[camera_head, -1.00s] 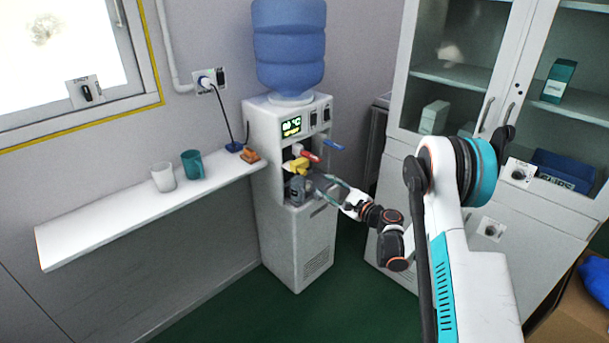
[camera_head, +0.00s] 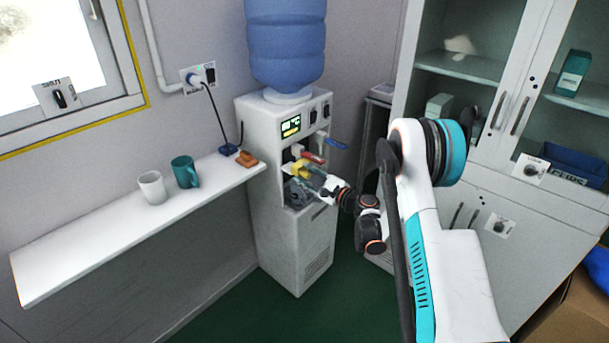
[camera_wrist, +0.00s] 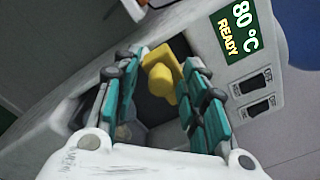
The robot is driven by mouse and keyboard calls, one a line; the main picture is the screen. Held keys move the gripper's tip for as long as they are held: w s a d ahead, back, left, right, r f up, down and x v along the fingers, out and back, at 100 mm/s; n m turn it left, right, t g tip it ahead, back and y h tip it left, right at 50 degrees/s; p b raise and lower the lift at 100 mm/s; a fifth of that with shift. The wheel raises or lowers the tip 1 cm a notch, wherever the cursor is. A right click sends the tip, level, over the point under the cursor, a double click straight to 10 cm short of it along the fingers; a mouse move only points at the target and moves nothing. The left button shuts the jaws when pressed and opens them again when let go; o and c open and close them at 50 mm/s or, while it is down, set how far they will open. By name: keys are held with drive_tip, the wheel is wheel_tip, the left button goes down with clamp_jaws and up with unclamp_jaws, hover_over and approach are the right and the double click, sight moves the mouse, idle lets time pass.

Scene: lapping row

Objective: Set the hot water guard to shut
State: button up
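A white water dispenser (camera_head: 278,112) has a red lever (camera_head: 313,157) and a blue lever (camera_head: 335,143) on its front. A yellow part (camera_head: 299,168), seemingly the hot water guard, sits just below the red lever. It also shows in the wrist view (camera_wrist: 161,76), between my fingers. My gripper (camera_head: 312,178) is at the dispenser front, with its teal fingers open on either side of the yellow part (camera_wrist: 160,70). The right finger looks very close to it; I cannot tell whether they touch. The recess behind is partly hidden by my fingers.
The dispenser's display (camera_wrist: 238,38) reads 80 °C READY, with two black switches (camera_wrist: 252,83) beside it. A white shelf (camera_head: 90,243) on the left holds a white cup (camera_head: 151,187) and a teal mug (camera_head: 185,172). A glass-fronted cabinet (camera_head: 456,178) stands at the right.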

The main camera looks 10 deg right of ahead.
drive_tip(key=shift+c, duration=0.4)
clamp_jaws()
drive_tip(key=shift+w+d, duration=0.7)
drive_tip(key=shift+d, duration=0.35)
drive_tip(key=shift+o, duration=0.4)
unclamp_jaws()
drive_tip(key=shift+a, duration=0.1)
